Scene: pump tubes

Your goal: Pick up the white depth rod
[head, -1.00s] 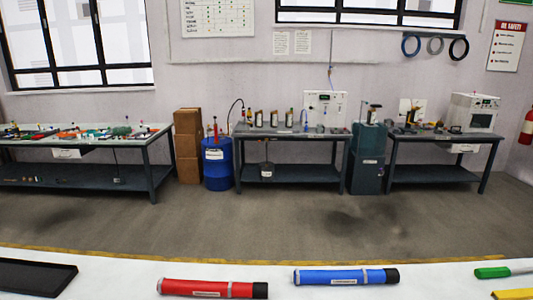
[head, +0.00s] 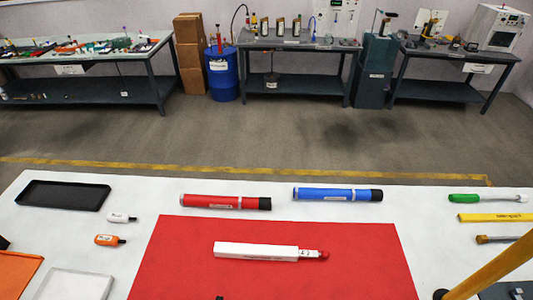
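The white depth rod (head: 256,251) lies flat on a red mat (head: 180,275) in the lower middle of the head view. It is a long white bar with a narrower marked section and a red tip at its right end. Nothing covers it and nothing touches it from above.
Behind the mat lie a red tube (head: 225,202) and a blue tube (head: 335,194). A black tray (head: 64,195) and two small bottles are at left. A green-handled tool (head: 468,198) and yellow bar (head: 495,218) are at right. A yellow diagonal pole (head: 490,268) crosses the lower right.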

